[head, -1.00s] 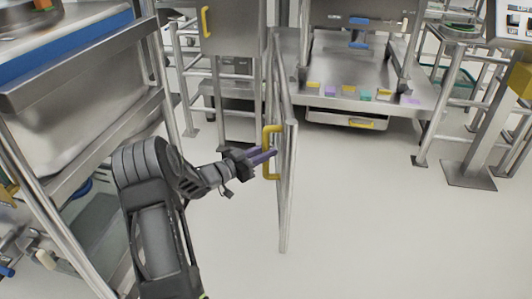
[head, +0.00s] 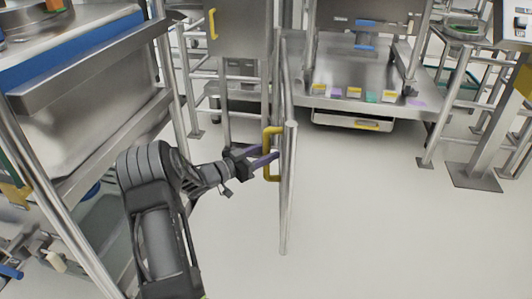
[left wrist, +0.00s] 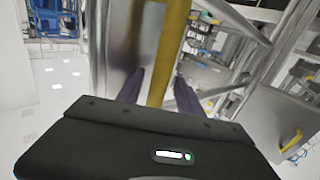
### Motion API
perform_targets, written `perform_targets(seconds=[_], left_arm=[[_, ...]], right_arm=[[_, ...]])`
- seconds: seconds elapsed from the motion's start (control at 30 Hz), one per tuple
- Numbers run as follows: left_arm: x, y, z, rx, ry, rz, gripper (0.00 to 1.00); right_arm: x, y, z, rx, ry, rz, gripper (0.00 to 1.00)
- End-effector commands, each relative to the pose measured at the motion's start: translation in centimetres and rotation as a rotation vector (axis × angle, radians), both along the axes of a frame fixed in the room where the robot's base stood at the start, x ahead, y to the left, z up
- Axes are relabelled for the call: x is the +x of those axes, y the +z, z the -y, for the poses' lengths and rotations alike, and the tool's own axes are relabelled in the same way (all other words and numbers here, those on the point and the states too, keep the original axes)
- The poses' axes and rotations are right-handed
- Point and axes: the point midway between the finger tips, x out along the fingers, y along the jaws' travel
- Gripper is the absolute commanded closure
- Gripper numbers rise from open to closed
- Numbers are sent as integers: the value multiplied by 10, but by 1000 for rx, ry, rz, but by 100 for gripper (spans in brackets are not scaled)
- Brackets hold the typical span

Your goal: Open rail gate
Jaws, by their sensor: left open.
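The rail gate (head: 288,200) is a metal-framed panel seen nearly edge-on in the middle of the head view, swung out toward me. Its yellow handle (head: 267,172) is a vertical bar on the gate's left face. My left gripper (head: 266,158) is at the handle with its dark purple fingers open. In the left wrist view the yellow handle (left wrist: 168,55) passes between the two spread fingers (left wrist: 158,92). I cannot tell whether a finger touches it. My right gripper is not in view.
A steel platform (head: 400,106) with coloured blocks lies beyond the gate. A steel rack (head: 115,125) stands close on the left. A cabinet with a yellow handle (head: 213,24) is behind the gripper. The floor (head: 380,220) right of the gate is clear.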

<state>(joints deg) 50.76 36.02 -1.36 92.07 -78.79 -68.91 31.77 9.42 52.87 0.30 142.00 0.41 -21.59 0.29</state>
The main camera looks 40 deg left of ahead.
Motion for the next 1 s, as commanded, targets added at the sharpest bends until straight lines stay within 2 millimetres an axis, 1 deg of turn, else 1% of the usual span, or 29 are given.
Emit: perform_targets(seconds=[0.17,0.27,0.37,0.6,0.7,0.83,1.0], left_arm=[[-1,0,0,0,-1,-1,57],[-5,0,-2,1,0,-2,57],[-16,1,-4,-1,0,-1,57],[-54,1,-16,0,2,-2,57],[-66,1,-19,-1,1,-1,57],[-74,0,-21,-1,0,-1,57],[-75,-1,-21,0,0,-1,57]], right_arm=[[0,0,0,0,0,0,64],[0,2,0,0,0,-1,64],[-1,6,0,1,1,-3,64],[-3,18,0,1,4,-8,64],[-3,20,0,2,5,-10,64],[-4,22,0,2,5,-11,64],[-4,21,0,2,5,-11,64]])
